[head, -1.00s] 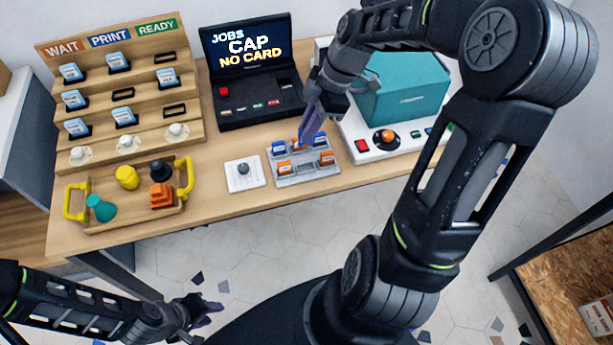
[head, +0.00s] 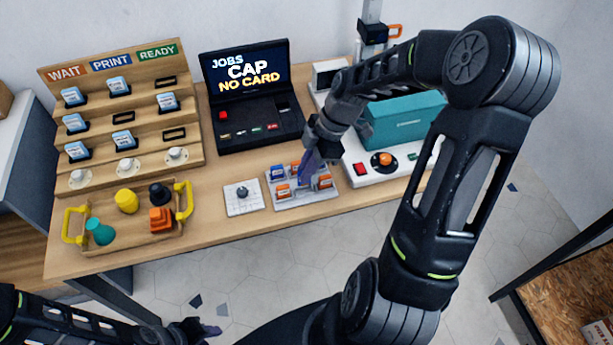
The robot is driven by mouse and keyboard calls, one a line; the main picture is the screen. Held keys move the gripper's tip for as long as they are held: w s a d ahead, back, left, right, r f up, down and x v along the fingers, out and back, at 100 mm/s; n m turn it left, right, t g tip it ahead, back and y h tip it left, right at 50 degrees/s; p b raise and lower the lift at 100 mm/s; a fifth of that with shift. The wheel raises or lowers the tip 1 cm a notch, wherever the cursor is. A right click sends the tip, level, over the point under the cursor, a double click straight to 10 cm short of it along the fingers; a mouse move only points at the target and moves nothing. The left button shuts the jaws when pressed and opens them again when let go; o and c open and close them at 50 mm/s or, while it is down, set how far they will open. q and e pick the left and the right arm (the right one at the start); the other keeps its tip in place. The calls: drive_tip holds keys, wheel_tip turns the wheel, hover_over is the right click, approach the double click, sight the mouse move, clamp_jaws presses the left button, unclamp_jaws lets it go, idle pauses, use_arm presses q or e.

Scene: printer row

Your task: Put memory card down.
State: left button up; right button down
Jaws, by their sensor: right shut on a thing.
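The grey card tray (head: 305,200) lies at the front of the table, with blue and orange memory cards standing in it. My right gripper (head: 304,180) is over the middle of this tray, its fingers pointing down among the cards. It is shut on a memory card, which the fingers hide almost wholly. I cannot tell whether that card touches the tray. A blue card (head: 278,172) and an orange card (head: 283,191) are left of the fingers. Another orange card (head: 325,181) is right of them. My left gripper (head: 208,329) is low at the bottom edge, away from the table.
A black laptop-like console (head: 262,130) reading "CAP NO CARD" stands behind the tray. A white button pad (head: 243,208) is left of it, and a white machine with a teal box (head: 405,122) right. A wooden tray (head: 128,222) and a stepped card rack (head: 60,140) are further left.

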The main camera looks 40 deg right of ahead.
sight(324, 176)
drive_tip(key=shift+f, duration=1.8)
drive_tip(key=shift+f, duration=0.2)
drive_tip(key=c, duration=1.5)
unclamp_jaws()
drive_tip(key=shift+r, duration=0.15)
drive_tip(key=v, duration=1.2)
drive_tip(key=shift+r, duration=0.1)
